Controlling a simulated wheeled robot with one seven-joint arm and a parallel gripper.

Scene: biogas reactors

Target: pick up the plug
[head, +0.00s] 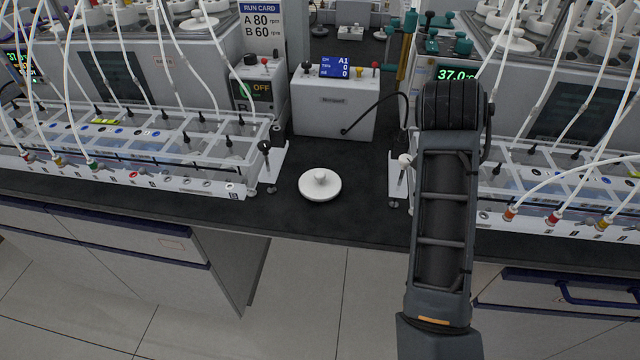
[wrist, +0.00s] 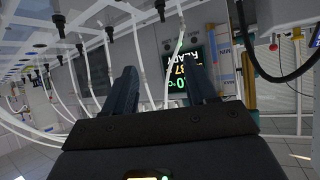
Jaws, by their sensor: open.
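The plug (head: 320,184) looks to be the white round disc with a small knob on top. It lies flat, knob up, on the dark bench (head: 300,222) near its front edge, in the gap between two clear-walled baths. My gripper (wrist: 163,80) shows in the wrist view with its two dark fingers apart and nothing between them. It faces a unit with a green-lit display (wrist: 184,76), and that view is turned over. In the head view my arm rises right of the plug and hides the gripper. The plug is not seen in the wrist view.
A left bath (head: 150,155) and a right bath (head: 560,200), with tubes and bottles, flank the gap. A white box (head: 333,110) with a blue display and a black cable stands behind the plug. Small valves on brackets (head: 268,165) edge the gap. The bench around the plug is clear.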

